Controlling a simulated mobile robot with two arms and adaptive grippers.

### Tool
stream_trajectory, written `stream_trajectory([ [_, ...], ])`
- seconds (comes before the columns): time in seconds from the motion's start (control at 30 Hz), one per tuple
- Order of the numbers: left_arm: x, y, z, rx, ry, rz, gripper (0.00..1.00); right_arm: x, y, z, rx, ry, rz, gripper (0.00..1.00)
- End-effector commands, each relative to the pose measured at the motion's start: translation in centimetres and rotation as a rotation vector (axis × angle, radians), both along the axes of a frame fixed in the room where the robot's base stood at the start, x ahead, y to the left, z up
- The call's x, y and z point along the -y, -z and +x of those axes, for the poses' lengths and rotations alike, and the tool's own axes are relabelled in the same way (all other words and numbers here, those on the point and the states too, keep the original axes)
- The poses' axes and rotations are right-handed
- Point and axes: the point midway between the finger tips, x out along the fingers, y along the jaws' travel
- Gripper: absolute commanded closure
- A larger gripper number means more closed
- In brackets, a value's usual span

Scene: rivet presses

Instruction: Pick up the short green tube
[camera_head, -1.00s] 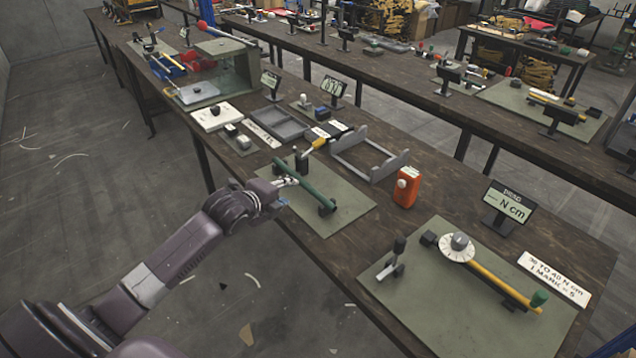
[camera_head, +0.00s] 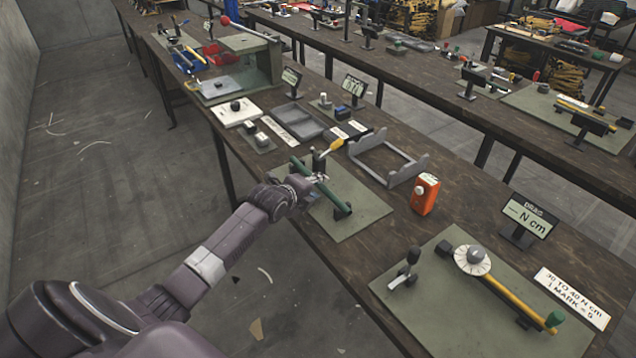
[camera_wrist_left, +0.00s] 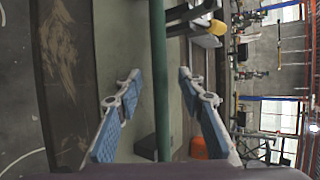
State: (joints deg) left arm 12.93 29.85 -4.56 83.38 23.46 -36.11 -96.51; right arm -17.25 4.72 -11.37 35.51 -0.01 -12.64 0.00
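The short green tube (camera_head: 332,197) lies slantwise above the green-grey mat (camera_head: 362,222), its near end on a dark support. It also shows in the left wrist view (camera_wrist_left: 161,80), running upright through the picture. My left gripper (camera_head: 317,179) is at the upper part of the tube in the head view. In the left wrist view my left gripper (camera_wrist_left: 159,75) is open, with one blue-padded finger on each side of the tube and visible gaps to both. My right gripper is not in view.
A dark upright post (camera_head: 319,163) and a yellow-handled tool (camera_head: 334,146) stand close behind the tube. A grey frame (camera_head: 388,165) and an orange box (camera_head: 425,194) are to the right. A torque-wrench mat (camera_head: 440,318) lies nearer.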

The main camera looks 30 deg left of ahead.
Motion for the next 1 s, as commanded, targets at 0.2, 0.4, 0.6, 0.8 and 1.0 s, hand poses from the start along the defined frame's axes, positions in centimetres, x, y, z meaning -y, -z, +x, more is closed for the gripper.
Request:
stream_trajectory([
  [0.2,-0.01,0.06,0.12,0.001,0.000,0.000,0.64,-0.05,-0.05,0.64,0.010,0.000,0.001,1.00],
  [0.4,-0.03,0.05,0.10,0.000,0.000,0.000,0.82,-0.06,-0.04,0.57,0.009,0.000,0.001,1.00],
  [0.6,-0.04,0.05,0.08,0.000,0.000,0.000,1.00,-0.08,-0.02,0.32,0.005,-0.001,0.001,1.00],
  [0.8,-0.05,-0.02,0.12,0.002,0.000,0.000,1.00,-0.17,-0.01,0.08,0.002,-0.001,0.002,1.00],
  [1.0,-0.08,-0.37,0.13,0.003,0.000,0.001,1.00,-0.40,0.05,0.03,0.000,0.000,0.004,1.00],
])
